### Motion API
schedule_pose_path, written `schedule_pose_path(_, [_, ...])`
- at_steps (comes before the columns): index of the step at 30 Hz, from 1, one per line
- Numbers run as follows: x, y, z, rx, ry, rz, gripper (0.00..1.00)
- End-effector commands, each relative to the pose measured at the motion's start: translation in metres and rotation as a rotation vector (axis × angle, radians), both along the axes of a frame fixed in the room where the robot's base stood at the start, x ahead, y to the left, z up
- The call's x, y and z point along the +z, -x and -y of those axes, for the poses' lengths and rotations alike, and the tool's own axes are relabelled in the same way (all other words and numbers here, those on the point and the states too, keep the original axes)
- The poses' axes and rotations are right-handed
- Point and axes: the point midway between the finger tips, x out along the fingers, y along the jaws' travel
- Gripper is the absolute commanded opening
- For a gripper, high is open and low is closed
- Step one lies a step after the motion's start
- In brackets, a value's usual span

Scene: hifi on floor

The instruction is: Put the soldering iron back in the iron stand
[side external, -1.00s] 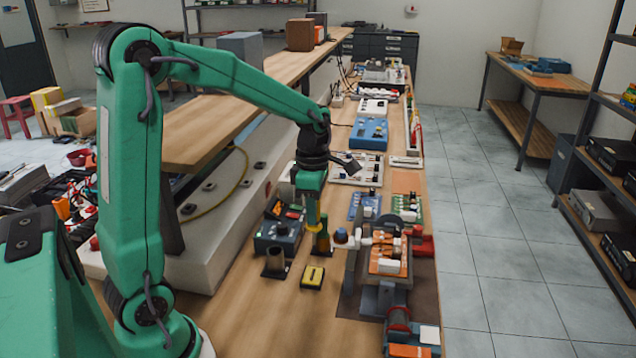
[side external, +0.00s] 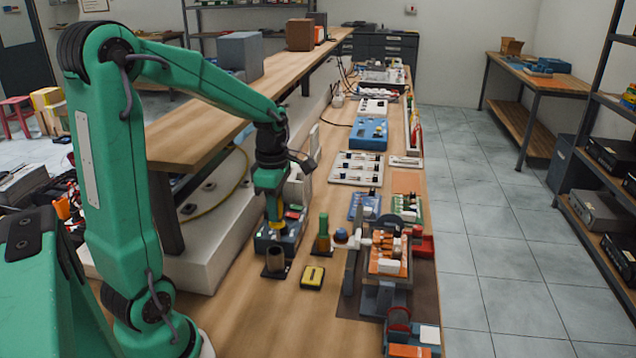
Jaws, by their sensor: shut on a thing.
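My gripper (side external: 274,214) is shut on the soldering iron (side external: 276,225), of which only a short yellow part shows below the jaws. It is held above the iron stand (side external: 275,261), a dark open cup on a flat base on the bench. The lower end of the iron is hard to make out against the soldering station (side external: 290,240) behind, so I cannot tell whether the tip is inside the cup.
A yellow and black box (side external: 312,278) lies right of the stand. A clamp fixture with an orange board (side external: 388,254) is further right. The bench in front of the stand is clear.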

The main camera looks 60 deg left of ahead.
Motion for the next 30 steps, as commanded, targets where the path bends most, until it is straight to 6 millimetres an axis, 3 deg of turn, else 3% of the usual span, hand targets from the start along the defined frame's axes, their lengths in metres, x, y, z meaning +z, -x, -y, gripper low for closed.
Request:
schedule_pose_path(17, [-0.006,0.008,-0.006,-0.001,0.001,-0.001,0.0])
schedule_pose_path(30, [-0.027,0.008,-0.006,0.0,0.001,-0.002,0.0])
